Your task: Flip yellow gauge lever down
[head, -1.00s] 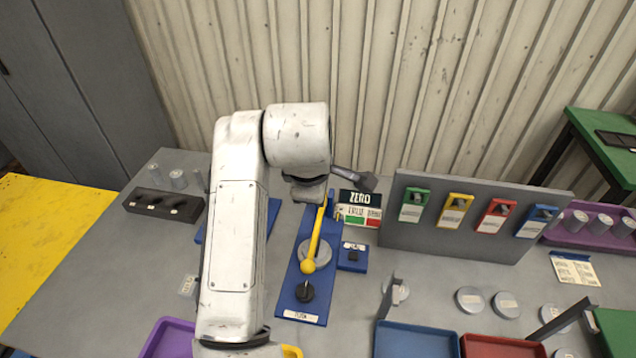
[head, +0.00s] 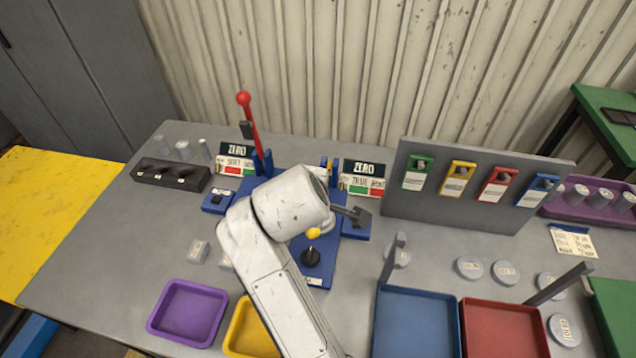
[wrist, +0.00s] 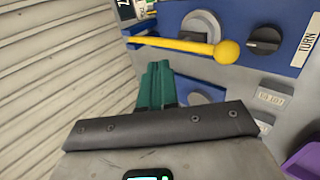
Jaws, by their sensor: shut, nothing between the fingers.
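The yellow lever (wrist: 180,43) lies down flat across the round dial of the blue gauge base (wrist: 290,20) in the wrist view. Its ball end points toward the black TURN knob (wrist: 264,41). In the head view only the ball of the yellow lever (head: 313,233) shows clearly, just above the black knob (head: 310,256); my arm hides most of the rest. My gripper (wrist: 156,68) has green fingers, shut and empty, beside the lever and apart from it in the picture. The fingers are hidden in the head view.
A second gauge on the left has a red lever (head: 247,120) standing upright. A grey panel (head: 470,190) with coloured hooks stands to the right. Purple (head: 152,320), blue (head: 380,330) and red trays (head: 535,335) line the front. Loose discs (head: 505,272) lie at right.

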